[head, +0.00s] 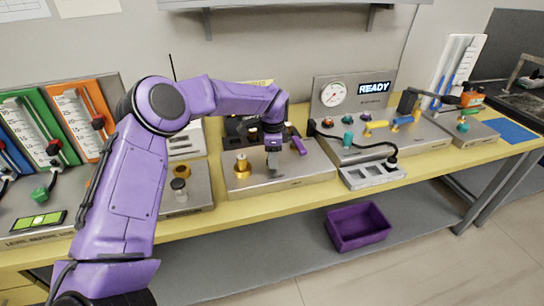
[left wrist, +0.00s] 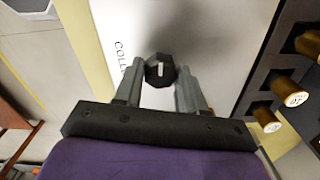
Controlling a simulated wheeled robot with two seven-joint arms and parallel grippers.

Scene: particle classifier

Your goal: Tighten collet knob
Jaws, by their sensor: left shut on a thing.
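The collet knob (left wrist: 160,70) is a small dark, faceted knob with a white mark, on a steel box (left wrist: 205,30) lettered "COLL…" in the left wrist view. My left gripper (left wrist: 161,75) points down with one grey finger on each side of the knob and is shut on it. In the head view my left gripper (head: 273,160) is low over the steel box (head: 300,178), and its fingers hide the knob. A brass collet piece (head: 243,167) stands upright on the same box, left of the gripper. My right gripper does not show.
A black rack with numbered brass collets (left wrist: 266,116) is close at the right in the left wrist view. A gauge panel with a lit "READY" display (head: 375,88) stands right of the box. A purple bin (head: 358,228) is below the yellow bench edge.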

